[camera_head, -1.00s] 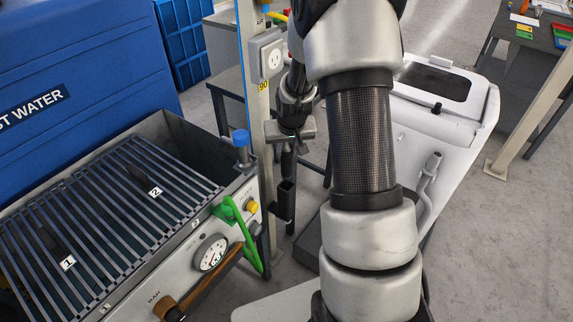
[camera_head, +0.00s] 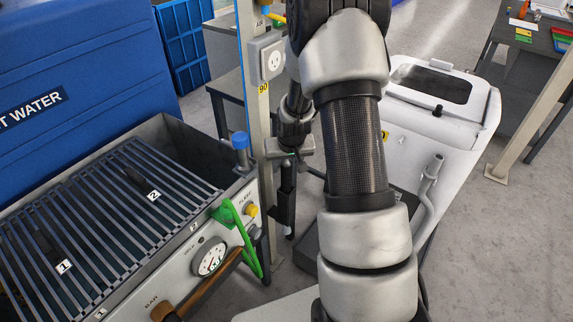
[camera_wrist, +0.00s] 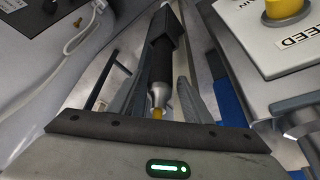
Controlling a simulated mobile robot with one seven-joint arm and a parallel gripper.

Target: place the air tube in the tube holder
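The air tube seems to be the slim piece with a silver end and yellow tip (camera_wrist: 160,96) in the wrist view. It lies between my gripper's two grey fingers (camera_wrist: 160,84) and lines up with a black square sleeve. In the head view, my gripper (camera_head: 288,160) points down beside the upright post, just above the black tube holder (camera_head: 284,212). A dark slim part runs from my gripper down to the holder's mouth. My arm and wrist partly cover this spot. I cannot tell whether the fingers touch the tube.
The tank with a grate (camera_head: 110,215) and a gauge panel stands at left, with a green hook (camera_head: 240,232) and a blue knob (camera_head: 240,141). The post (camera_head: 253,100) carries a socket (camera_head: 270,58). A white machine (camera_head: 445,115) stands at right.

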